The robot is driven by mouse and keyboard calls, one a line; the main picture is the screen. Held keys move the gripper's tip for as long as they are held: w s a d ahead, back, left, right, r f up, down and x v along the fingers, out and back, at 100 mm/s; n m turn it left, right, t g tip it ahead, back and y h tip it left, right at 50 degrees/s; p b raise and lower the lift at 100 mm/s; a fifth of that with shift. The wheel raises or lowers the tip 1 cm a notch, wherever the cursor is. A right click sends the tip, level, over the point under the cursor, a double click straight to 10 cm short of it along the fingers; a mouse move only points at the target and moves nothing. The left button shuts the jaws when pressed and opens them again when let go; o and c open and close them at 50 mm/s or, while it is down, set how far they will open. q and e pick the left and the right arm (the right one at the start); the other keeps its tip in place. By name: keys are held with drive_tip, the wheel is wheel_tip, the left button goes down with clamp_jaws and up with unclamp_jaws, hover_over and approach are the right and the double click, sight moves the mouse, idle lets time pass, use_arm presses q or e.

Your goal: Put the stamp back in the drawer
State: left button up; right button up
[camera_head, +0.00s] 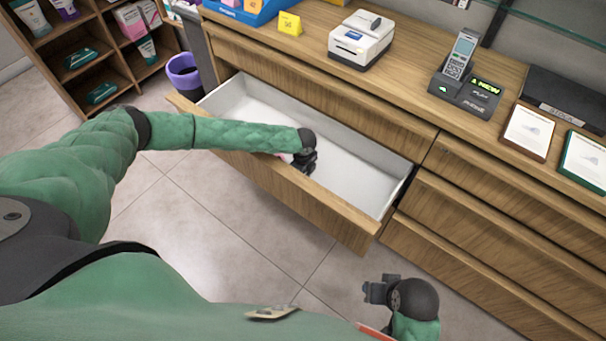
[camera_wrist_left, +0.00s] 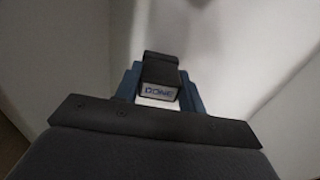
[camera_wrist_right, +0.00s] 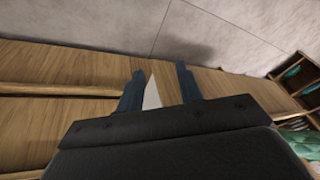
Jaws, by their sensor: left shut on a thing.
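The stamp (camera_wrist_left: 160,72) is a small dark block with a pale label reading "DONE", seen in the left wrist view. My left gripper (camera_wrist_left: 160,84) is shut on it, one blue finger on each side. In the head view my left gripper (camera_head: 305,163) is over the pulled-out drawer (camera_head: 350,185), near its front panel; the stamp is mostly hidden there by the gripper. The drawer has a wooden front and a white interior that looks empty. Whether the stamp touches the drawer floor, I cannot tell. My right gripper (camera_head: 372,290) is outside the drawer, its fingers apart and empty (camera_wrist_right: 158,75).
The countertop holds a white printer (camera_head: 361,40), a phone on its base (camera_head: 466,80), a yellow tag (camera_head: 290,24) and framed cards (camera_head: 530,131). Closed drawers (camera_head: 480,210) are at the right. A purple bin (camera_head: 184,72) and a shelf (camera_head: 112,60) stand at the left.

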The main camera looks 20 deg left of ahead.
use_arm(q)
drive_tip(key=shift+f, duration=0.2)
use_arm(e)
drive_tip(key=shift+a, duration=0.15)
use_arm(q)
drive_tip(key=o, duration=0.8)
use_arm(e)
drive_tip(key=shift+w, duration=0.15)
use_arm(q)
drive_tip(key=shift+r, duration=0.1)
use_arm(e)
drive_tip(key=shift+r, duration=0.1)
use_arm(q)
wheel_tip(320, 180, up, 12)
drive_tip(key=shift+r+b, duration=0.15)
drive_tip(key=shift+b, duration=0.55)
use_arm(e)
drive_tip(key=shift+w+a+f+t+y, duration=0.1)
drive_tip(key=shift+a+f+t+y, duration=0.05)
drive_tip(key=shift+a+f, duration=0.45)
drive_tip(key=shift+w+a+f+t+y, duration=0.15)
drive_tip(key=shift+a+f, duration=0.2)
drive_tip(key=shift+f, duration=0.3)
drive_tip(key=shift+w+r, duration=0.1)
drive_tip(key=shift+r, duration=0.2)
use_arm(q)
drive_tip(key=shift+d, duration=0.1)
